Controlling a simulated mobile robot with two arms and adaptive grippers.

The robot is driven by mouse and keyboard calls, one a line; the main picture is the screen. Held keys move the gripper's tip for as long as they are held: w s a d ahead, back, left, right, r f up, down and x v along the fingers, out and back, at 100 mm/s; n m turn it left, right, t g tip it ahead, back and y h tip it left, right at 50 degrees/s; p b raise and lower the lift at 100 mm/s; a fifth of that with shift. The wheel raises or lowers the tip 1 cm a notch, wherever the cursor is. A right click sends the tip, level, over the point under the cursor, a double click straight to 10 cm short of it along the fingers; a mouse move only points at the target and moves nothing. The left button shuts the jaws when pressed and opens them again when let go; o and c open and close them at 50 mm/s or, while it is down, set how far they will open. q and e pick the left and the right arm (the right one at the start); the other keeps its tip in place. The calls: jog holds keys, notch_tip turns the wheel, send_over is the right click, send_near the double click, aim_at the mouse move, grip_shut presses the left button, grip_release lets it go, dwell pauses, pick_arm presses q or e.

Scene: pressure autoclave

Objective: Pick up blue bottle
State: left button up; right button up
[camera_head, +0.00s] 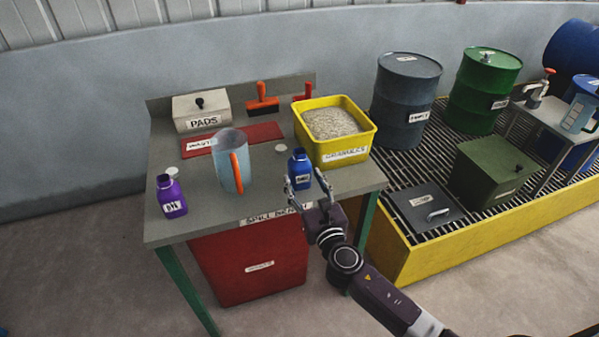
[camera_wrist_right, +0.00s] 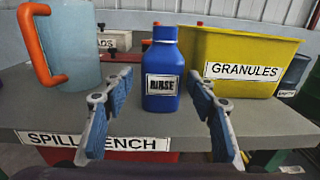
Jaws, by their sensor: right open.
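The blue bottle (camera_head: 299,169) stands upright on the grey bench (camera_head: 240,206), near its front edge and left of the yellow bin. In the right wrist view the blue bottle (camera_wrist_right: 161,72) carries a label reading RINSE. My right gripper (camera_head: 306,186) is open at the front of the bottle. In the right wrist view its two blue-padded fingers (camera_wrist_right: 160,105) are spread to the left and right of the bottle's lower part, with nothing held between them. The bottle appears just beyond the fingertips. My left gripper is not in view.
A yellow granules bin (camera_head: 345,150) stands close right of the bottle. A blue-grey jug (camera_head: 226,165) with an orange handle and a purple bottle (camera_head: 171,197) stand to the left. A PADS box (camera_head: 198,112) is at the back. A red bin (camera_head: 250,268) sits below the bench.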

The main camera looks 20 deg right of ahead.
aim_at(300, 169)
jog(key=w, duration=0.5)
jog(key=shift+d+f, duration=0.15)
jog(key=shift+f, duration=0.05)
jog(key=shift+s, duration=0.1)
jog(key=shift+c, duration=0.3)
jog(key=shift+r, duration=0.1)
jog(key=c, duration=1.1)
jog(key=shift+r, duration=0.1)
jog(key=shift+c, duration=0.2)
